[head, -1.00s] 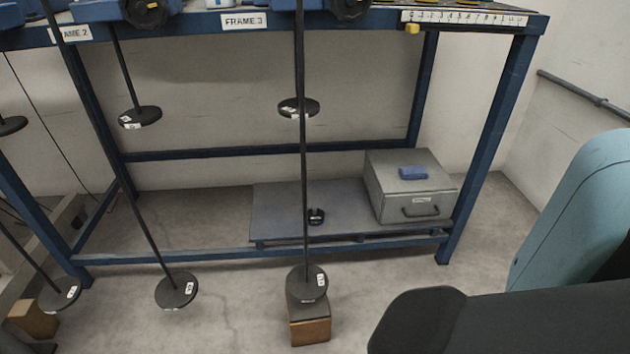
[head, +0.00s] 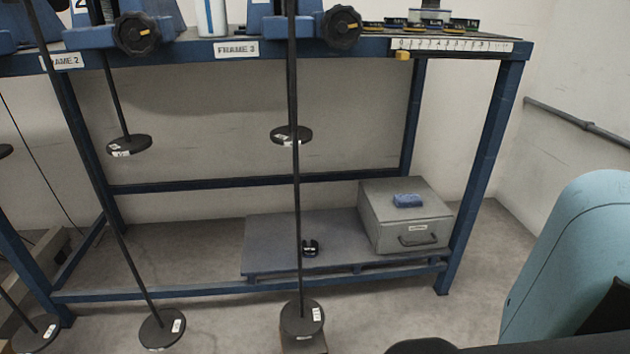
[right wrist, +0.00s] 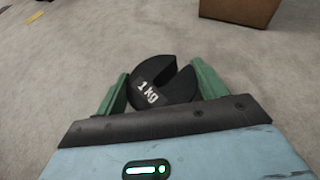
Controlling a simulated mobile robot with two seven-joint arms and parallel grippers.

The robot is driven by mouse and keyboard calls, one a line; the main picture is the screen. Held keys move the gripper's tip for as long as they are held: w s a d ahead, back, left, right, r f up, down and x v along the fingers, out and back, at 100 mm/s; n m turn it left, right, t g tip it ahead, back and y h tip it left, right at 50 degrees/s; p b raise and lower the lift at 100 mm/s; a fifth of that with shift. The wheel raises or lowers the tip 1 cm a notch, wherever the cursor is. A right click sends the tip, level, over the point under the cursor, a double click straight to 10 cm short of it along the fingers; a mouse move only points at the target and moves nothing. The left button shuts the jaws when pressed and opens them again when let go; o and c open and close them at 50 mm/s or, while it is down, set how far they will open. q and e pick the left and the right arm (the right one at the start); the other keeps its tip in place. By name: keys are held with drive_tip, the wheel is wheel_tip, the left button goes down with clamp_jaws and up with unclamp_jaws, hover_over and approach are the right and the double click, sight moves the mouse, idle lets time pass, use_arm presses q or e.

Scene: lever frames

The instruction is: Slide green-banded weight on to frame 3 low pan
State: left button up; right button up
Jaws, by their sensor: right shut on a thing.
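In the right wrist view my right gripper (right wrist: 160,90) has its green fingers on either side of a black slotted weight (right wrist: 153,93) marked 1 kg. The weight's slot opens toward the upper right; I see no green band on its visible face. The weight is hidden in the head view. There, a low round pan (head: 302,320) hangs on a long rod below and right of the FRAME 3 label (head: 236,49). A higher pan (head: 284,134) hangs behind that rod. My left gripper is not in view.
A wooden block (head: 304,344) stands under the low pan; a similar block (right wrist: 240,8) shows in the right wrist view. The bench's low shelf (head: 265,235) holds a grey box (head: 405,219) and a small dark object (head: 310,248). Another low pan (head: 162,328) hangs left.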

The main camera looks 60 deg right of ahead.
drive_tip(key=o, duration=1.6)
drive_tip(key=shift+c, duration=0.2)
drive_tip(key=shift+s+r, duration=0.1)
drive_tip(key=shift+s, duration=0.25)
drive_tip(key=p+v, duration=0.3)
drive_tip(key=v, duration=0.3)
drive_tip(key=shift+r, duration=0.1)
drive_tip(key=shift+s+r+p, duration=0.2)
drive_tip(key=shift+s+p, duration=0.2)
drive_tip(key=shift+s, duration=0.1)
